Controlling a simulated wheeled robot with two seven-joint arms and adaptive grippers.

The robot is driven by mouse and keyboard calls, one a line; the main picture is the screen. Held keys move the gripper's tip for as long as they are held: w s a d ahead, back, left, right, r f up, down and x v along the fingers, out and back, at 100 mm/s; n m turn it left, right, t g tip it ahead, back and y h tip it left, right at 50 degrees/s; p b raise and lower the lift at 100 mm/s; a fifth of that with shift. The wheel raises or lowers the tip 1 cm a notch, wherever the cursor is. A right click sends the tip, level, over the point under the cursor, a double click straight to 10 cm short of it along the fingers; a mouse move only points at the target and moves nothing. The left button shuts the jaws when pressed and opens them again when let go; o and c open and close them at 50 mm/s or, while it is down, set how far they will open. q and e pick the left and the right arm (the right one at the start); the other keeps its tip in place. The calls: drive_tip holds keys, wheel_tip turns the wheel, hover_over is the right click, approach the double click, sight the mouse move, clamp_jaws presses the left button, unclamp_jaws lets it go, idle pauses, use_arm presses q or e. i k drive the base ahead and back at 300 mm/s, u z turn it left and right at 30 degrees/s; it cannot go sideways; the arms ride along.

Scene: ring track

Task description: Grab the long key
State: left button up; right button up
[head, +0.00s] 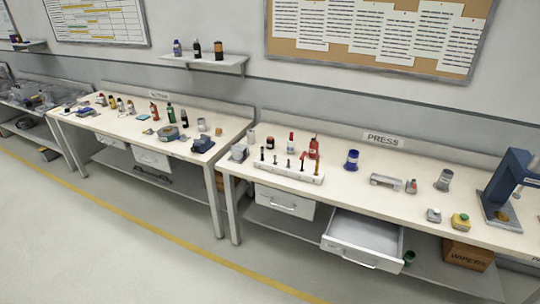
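I cannot make out a long key for certain at this size. On the workbench labelled PRESS (343,165), a pale rack (286,174) holds several small upright tools. Neither of my grippers is in view.
On the bench are a blue container (352,159), a grey bar-shaped part (386,181), a grey cylinder (444,180) and a blue press (508,189). A cardboard box (467,255) sits on the lower shelf. The open drawer juts out. The floor in front (130,240) is clear.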

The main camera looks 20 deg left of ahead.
sight(302, 158)
drive_tip(key=u, duration=0.8)
drive_tip(key=i, duration=0.9)
drive_tip(key=u, duration=0.7)
drive_tip(key=i, duration=2.05)
drive_tip(key=z, duration=1.6)
drive_tip(key=i, duration=0.7)
drive_tip(key=z, duration=0.75)
